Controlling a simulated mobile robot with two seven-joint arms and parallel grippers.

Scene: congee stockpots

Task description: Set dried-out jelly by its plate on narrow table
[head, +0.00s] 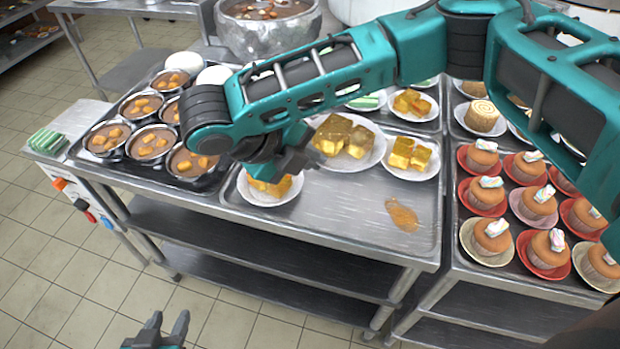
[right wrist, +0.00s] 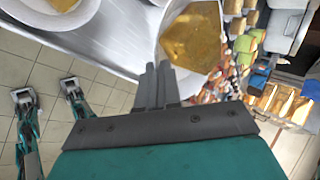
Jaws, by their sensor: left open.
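A flat orange-brown patch (head: 402,215), perhaps the dried-out jelly, lies on the bare right part of the metal tray (head: 340,222). Golden jelly cubes (head: 268,186) sit on a small white plate (head: 262,201) at the tray's front left, partly under my right gripper (head: 296,162). In the right wrist view my right gripper (right wrist: 159,70) has its fingers together, with nothing visible between them. A plate with amber jelly (right wrist: 193,38) is beyond the fingertips. My left gripper (head: 166,322) is open and empty, low over the floor in front of the table; it also shows in the right wrist view (right wrist: 50,92).
Bigger jelly cubes (head: 348,135) fill a large plate, with another jelly plate (head: 409,153) to its right. Metal bowls of brown congee (head: 150,143) crowd the left tray. Cupcakes (head: 492,237) stand at right. A green striped piece (head: 46,140) sits on the left ledge.

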